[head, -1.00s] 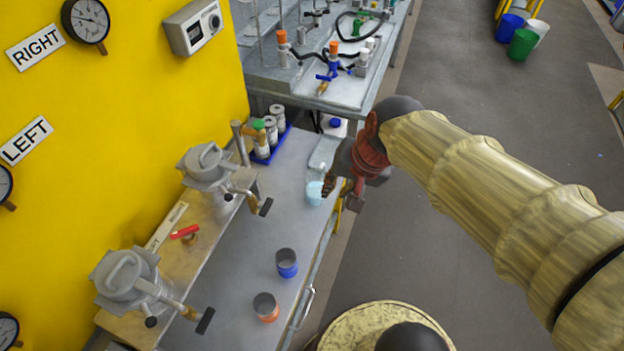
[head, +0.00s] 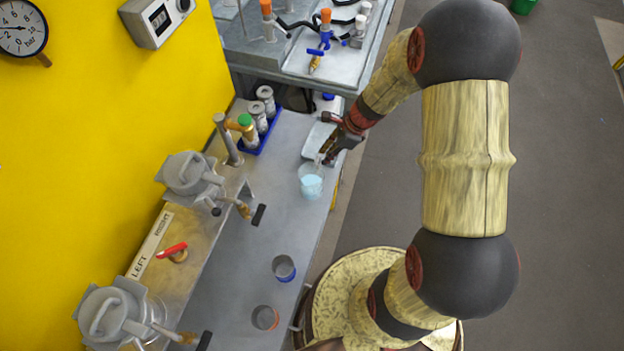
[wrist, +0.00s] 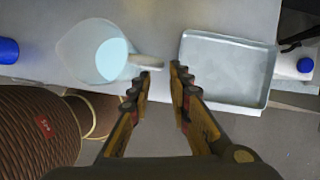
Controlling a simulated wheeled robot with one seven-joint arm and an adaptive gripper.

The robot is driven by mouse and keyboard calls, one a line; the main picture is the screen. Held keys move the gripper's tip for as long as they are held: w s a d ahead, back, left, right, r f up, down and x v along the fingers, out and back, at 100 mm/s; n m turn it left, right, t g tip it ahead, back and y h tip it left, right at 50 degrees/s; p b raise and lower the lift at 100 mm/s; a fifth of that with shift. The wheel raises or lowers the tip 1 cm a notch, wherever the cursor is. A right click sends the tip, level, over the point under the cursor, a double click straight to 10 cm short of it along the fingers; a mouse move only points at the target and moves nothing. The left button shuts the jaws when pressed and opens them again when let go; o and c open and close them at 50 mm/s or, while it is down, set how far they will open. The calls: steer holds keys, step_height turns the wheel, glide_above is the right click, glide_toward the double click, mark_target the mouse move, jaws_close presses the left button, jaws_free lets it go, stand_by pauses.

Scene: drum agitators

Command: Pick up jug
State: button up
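The jug (head: 311,181) is a clear vessel with pale blue liquid, upright on the grey bench near its right edge. In the wrist view the jug (wrist: 98,52) is at upper left, and its handle (wrist: 146,61) points right toward my fingers. My gripper (head: 328,152) is just beyond the jug in the head view, low over the bench edge. In the wrist view my gripper (wrist: 160,80) has its two fingers apart with a gap between them. The handle's end is at the left fingertip; I cannot tell whether they touch.
A shallow metal tray (wrist: 228,95) lies right of the fingers. A blue rack (head: 262,132) holds canisters behind. Two lidded drums (head: 190,172) (head: 112,312) stand along the left.

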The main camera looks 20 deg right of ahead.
mark_target(314, 177)
steer(key=b+x, duration=0.2)
steer(key=x, duration=0.5)
steer(key=shift+w+a+r, duration=0.1)
steer(key=shift+c, duration=0.5)
steer(key=c, duration=0.4)
steer(key=shift+r, duration=0.1)
